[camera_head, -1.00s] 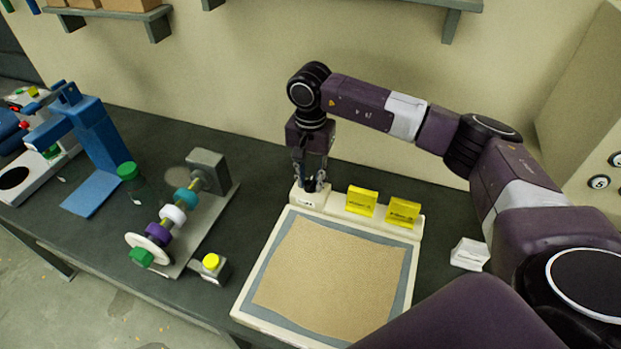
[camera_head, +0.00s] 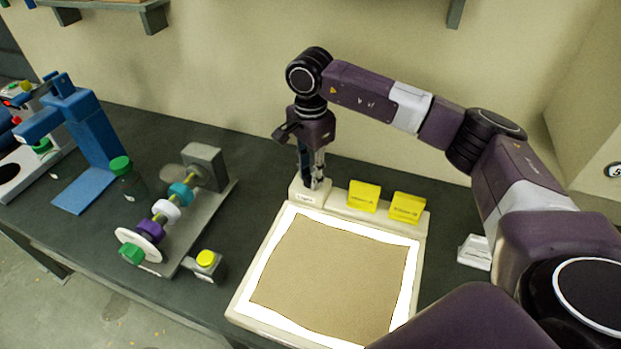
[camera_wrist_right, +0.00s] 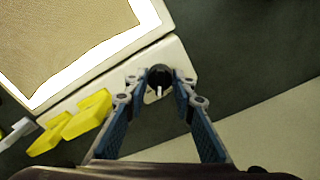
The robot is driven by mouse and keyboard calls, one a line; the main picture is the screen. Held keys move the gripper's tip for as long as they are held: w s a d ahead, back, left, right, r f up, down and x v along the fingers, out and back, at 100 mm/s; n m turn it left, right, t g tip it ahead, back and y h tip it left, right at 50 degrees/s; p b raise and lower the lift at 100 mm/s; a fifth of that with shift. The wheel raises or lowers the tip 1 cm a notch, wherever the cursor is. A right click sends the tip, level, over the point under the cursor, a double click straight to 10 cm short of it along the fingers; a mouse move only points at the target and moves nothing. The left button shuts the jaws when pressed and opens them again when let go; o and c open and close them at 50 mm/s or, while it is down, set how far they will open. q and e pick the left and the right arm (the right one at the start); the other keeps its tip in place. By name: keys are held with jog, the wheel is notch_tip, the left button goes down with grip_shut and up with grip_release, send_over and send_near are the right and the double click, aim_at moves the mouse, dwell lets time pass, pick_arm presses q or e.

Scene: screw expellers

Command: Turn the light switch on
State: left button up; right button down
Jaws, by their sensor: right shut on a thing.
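The light switch is a small dark round knob with a white mark (camera_wrist_right: 159,77), on the cream back corner of a flat light box (camera_head: 424,232). My right gripper (camera_head: 314,186) points down at this corner. In the right wrist view its two blue-padded fingers (camera_wrist_right: 160,88) are closed on the knob, one on each side. In the head view the fingers hide most of the knob. The box's panel border (camera_head: 408,275) glows bright white around a tan sheet (camera_head: 325,280). My left gripper is not in view.
Two yellow blocks (camera_head: 364,196) (camera_head: 406,208) stand on the box's back ledge, right of the gripper. A shaft with coloured rings (camera_head: 166,211) and a yellow-button box (camera_head: 206,262) are to the left. A small white object (camera_head: 474,252) lies to the right.

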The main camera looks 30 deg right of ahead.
jog(key=m+b, duration=0.1)
jog(key=m, duration=0.2)
jog(key=shift+m+b, duration=0.5)
jog(key=shift+m, duration=0.7)
jog(key=shift+w+r, duration=0.1)
jog(key=c, duration=1.6)
grip_release()
notch_tip(320, 180, up, 12)
